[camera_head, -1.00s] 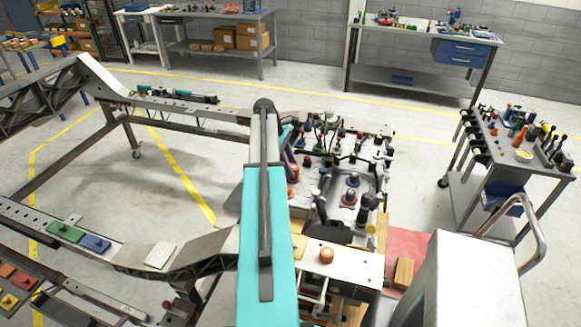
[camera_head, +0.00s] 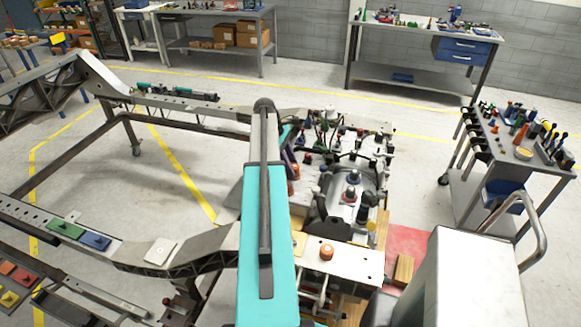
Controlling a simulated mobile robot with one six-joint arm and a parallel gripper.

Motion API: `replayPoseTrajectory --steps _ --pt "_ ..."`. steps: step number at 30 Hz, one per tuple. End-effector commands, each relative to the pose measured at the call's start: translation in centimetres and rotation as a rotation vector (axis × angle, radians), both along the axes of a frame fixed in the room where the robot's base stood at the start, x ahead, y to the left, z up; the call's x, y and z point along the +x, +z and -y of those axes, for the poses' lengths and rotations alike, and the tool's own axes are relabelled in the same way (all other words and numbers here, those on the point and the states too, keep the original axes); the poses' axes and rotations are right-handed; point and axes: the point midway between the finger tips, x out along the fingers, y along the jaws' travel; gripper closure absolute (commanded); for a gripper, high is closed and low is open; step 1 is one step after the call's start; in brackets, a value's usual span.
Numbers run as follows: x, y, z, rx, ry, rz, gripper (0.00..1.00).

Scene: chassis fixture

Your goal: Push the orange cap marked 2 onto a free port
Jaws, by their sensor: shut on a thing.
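My teal arm (camera_head: 265,220) reaches away from the camera and covers part of the fixture. Its far end bends down beside the left edge of the crowded engine assembly (camera_head: 345,195). My gripper's fingers are hidden behind the arm, so what they hold cannot be seen. An orange round cap (camera_head: 326,252) sits on a white plate (camera_head: 350,262) at the front of the assembly. More orange round parts (camera_head: 293,188) show just right of the arm. No number can be read on any of them, and I cannot tell which ports are free.
A steel chassis rail (camera_head: 160,252) with coloured blocks runs along the left. A tool cart (camera_head: 520,150) stands at the right, and a pale cabinet (camera_head: 465,280) with a curved handle at the front right. Workbenches line the back. Floor inside the frame is clear.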

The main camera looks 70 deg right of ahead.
Motion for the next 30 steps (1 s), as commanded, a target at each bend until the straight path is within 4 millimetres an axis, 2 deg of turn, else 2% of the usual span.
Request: replayPoseTrajectory --steps 18,19,22,23,30 --pt "0.0 -0.92 -0.01 0.001 0.0 0.001 0.99" --pt "0.0 -0.93 -0.01 0.001 0.0 0.001 0.66" --pt "0.0 -0.89 -0.01 0.001 0.0 0.001 0.49" --pt "0.0 -0.88 0.0 0.0 0.0 0.001 0.46" --pt "-0.01 -0.84 0.0 0.0 0.0 0.0 0.46"
